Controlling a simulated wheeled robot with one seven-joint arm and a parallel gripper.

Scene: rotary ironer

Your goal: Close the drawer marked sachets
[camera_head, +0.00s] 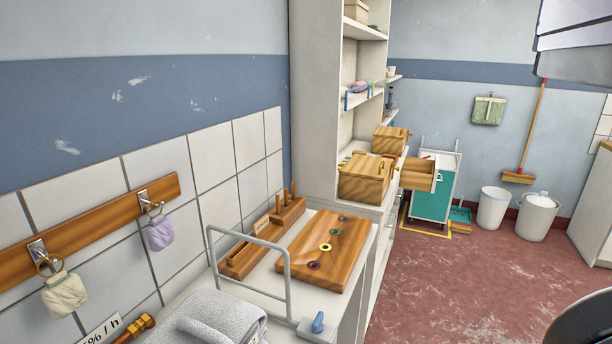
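An open wooden drawer (420,176) juts out to the right from the tall white shelf unit (318,110), near the middle of the head view. It has a small dark pull on its front. No marking is readable, so I cannot tell whether it is the sachets drawer. A wooden box (364,180) stands just left of it and hides part of its left side. A second wooden box (390,141) sits behind and above. My gripper's fingers are not in view; only pale plates at the top right and a dark rounded part at the bottom right show.
A teal cart (433,195) stands behind the drawer. Two white bins (493,208) (537,216) and a broom (530,135) are along the back wall. A counter with a wooden board (330,250) and metal rail fills the front left. The red floor at right is clear.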

